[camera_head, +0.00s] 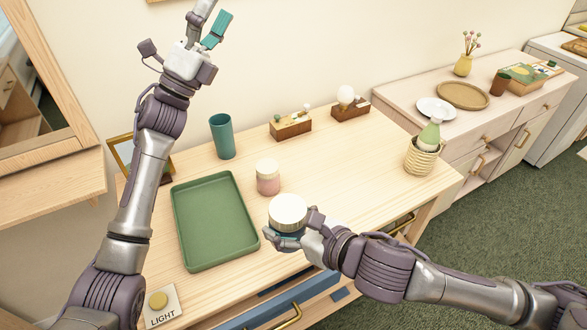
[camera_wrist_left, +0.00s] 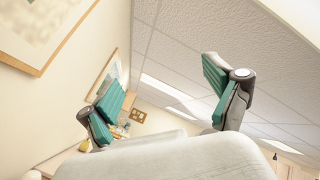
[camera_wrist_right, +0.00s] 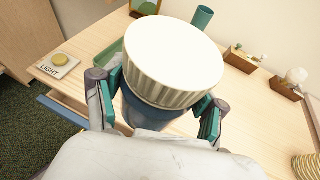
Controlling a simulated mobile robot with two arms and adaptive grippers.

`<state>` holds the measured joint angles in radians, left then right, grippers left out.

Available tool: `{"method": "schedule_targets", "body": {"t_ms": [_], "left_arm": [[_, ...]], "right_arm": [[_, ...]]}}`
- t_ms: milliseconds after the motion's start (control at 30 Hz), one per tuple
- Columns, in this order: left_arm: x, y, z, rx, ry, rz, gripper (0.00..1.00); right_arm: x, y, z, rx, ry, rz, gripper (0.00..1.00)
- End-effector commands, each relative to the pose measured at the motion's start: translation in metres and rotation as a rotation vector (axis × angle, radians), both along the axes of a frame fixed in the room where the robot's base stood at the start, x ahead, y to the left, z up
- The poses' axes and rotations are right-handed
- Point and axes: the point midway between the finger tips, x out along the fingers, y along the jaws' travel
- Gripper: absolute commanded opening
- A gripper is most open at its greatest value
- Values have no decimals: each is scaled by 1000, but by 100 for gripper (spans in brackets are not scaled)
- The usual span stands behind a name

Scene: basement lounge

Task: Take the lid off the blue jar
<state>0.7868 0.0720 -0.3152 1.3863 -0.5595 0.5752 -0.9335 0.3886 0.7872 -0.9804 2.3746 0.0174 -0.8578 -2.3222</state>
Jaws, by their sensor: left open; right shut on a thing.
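The blue jar (camera_wrist_right: 150,112) has a cream-white lid with a ribbed side and a flat top. The lid (camera_wrist_right: 172,60) sits on the jar and also shows in the head view (camera_head: 288,211). My right gripper (camera_wrist_right: 158,108) is shut on the jar's blue body, just under the lid, with a finger on each side. It is over the table's front part; I cannot tell whether the jar touches the tabletop. My left gripper (camera_head: 184,38) is open and empty, raised high above the table's back left, far from the jar.
On the wooden table (camera_head: 345,165) are a green tray (camera_head: 250,238) left of the jar, a pink-and-cream jar (camera_head: 268,178) behind it, a teal cup (camera_head: 222,137), two wooden boxes, a woven basket (camera_head: 418,157) and a light button (camera_head: 159,301). The table's right middle is clear.

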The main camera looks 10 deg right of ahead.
Motion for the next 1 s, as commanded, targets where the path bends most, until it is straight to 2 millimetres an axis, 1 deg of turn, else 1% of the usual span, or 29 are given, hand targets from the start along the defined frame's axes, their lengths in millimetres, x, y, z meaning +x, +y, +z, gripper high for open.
{"method": "schedule_targets", "body": {"t_ms": [33,100,167,233,333,367,400,467,500,567,600,667,700,767,800,867,900,967,1000], "left_arm": [[-14,-20,13,53,-73,-18,90],[-34,-45,25,125,-175,-41,90],[-53,-68,34,190,-266,-62,90],[-76,-93,41,267,-380,-88,90],[-112,-128,44,381,-551,-128,90],[-123,-138,43,416,-607,-141,90],[-138,-151,40,465,-684,-160,90],[-160,-169,34,539,-803,-188,90],[-176,-180,28,591,-888,-210,90],[-198,-195,14,673,-1024,-247,90],[-212,-204,3,730,-1119,-275,90],[-231,-214,-17,820,-1272,-323,90],[-242,-218,-33,882,-1377,-358,90],[-255,-219,-60,981,-1542,-422,90],[-260,-216,-78,1050,-1656,-473,90],[-263,-207,-107,1154,-1821,-558,90],[-261,-198,-124,1222,-1923,-622,90],[-255,-181,-145,1317,-2059,-719,90],[-249,-169,-156,1373,-2134,-784,90]], "right_arm": [[0,0,1,1,-2,0,0],[0,0,1,1,-2,0,0],[0,0,1,1,-2,0,0],[0,0,1,1,-2,0,0],[0,0,1,1,-2,0,0],[0,0,1,1,-2,0,0],[0,0,1,1,-2,0,0],[0,0,1,1,-2,0,0],[0,0,1,1,-2,0,0],[0,0,1,1,-2,0,0],[0,0,1,1,-2,0,0],[0,0,1,1,-2,0,0],[0,0,1,1,-2,0,0],[0,0,1,1,-2,0,0],[0,0,1,1,-2,0,0],[0,0,1,1,-2,0,0],[0,0,1,1,-2,0,0],[0,0,1,1,-2,0,0],[0,0,1,1,-2,0,0]]}}
